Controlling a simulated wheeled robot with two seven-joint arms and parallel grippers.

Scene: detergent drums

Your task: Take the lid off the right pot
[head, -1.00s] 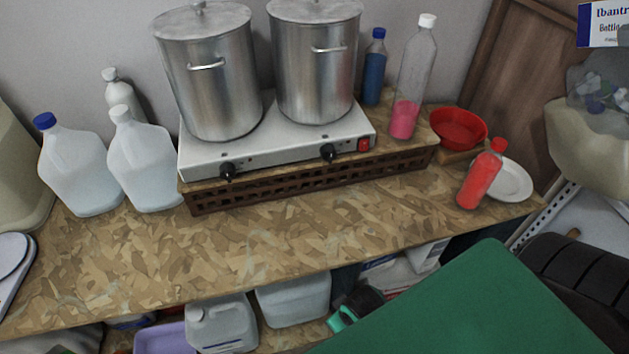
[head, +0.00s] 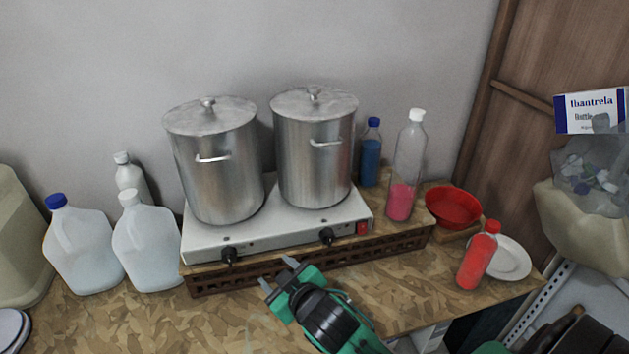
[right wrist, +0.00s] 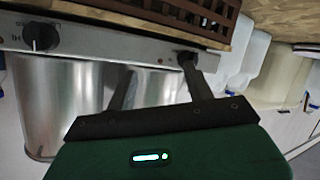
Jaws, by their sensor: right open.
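The right pot (head: 314,165) is a tall steel pot standing on the hot plate. Its lid (head: 314,102) with a small knob is seated on its rim. A similar left pot (head: 215,175) beside it also has its lid on. My right gripper (head: 279,275) is open and empty, in front of the hot plate and lower than the pots. In the right wrist view its two fingers (right wrist: 158,88) are spread, with the hot plate and pot sides beyond them. The lids are not clear in that view. My left gripper is not in view.
The hot plate (head: 270,229) rests on a brown slatted crate (head: 400,243). Blue (head: 371,155) and pink-filled (head: 403,180) bottles stand close right of the right pot. A red bowl (head: 453,208) and red bottle (head: 478,257) are farther right. White jugs (head: 148,250) stand left.

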